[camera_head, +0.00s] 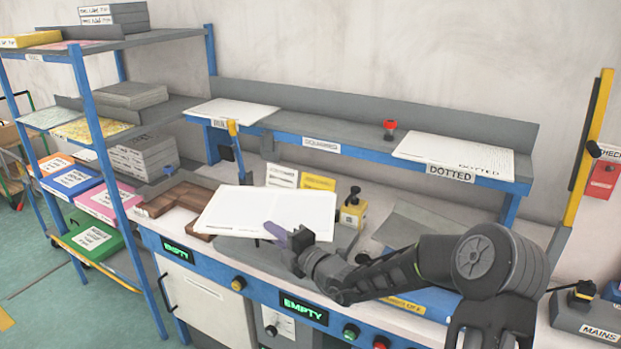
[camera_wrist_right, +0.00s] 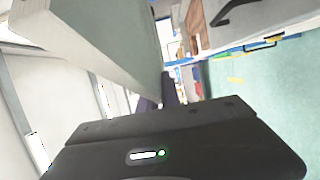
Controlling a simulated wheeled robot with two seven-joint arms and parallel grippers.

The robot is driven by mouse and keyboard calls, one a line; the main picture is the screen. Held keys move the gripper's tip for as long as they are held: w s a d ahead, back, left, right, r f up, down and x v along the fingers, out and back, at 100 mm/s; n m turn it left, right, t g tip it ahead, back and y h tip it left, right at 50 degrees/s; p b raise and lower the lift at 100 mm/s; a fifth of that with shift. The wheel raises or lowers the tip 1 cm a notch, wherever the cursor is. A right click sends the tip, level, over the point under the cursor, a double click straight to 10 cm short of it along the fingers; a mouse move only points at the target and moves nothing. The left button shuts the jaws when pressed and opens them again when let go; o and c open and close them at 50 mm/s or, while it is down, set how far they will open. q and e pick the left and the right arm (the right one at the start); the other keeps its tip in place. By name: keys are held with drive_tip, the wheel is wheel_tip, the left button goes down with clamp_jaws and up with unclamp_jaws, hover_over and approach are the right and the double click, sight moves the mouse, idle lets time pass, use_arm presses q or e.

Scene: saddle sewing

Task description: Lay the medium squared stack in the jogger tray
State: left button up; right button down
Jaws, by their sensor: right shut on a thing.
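My right gripper (camera_head: 285,236) is shut on the near edge of a white paper stack (camera_head: 262,208) with a faint printed pattern. The stack is roughly level above the bench, over a grey plate (camera_head: 338,243) and the right end of a brown wooden tray (camera_head: 168,198), partly hiding both. I take the wooden tray to be the jogger tray, but no label confirms it. In the right wrist view the stack (camera_wrist_right: 95,38) is a thick pale slab at upper left, reaching the fingers (camera_wrist_right: 164,92). My left gripper is out of view.
The raised shelf holds one stack at left (camera_head: 232,112) and a dotted stack (camera_head: 455,152) at right; its middle, above the SQUARED label (camera_head: 321,144), is bare of paper. A yellow-black device (camera_head: 353,211) stands right of the held stack. Two panels read EMPTY (camera_head: 303,308).

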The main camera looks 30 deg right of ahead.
drive_tip(key=s+a+f+m+h, duration=0.3)
drive_tip(key=s+a+f+h, duration=0.2)
drive_tip(key=s, duration=0.3)
drive_tip(key=shift+a+f+t, duration=0.3)
drive_tip(key=shift+a+f, duration=0.4)
drive_tip(key=shift+f, duration=0.05)
drive_tip(key=shift+w, duration=0.1)
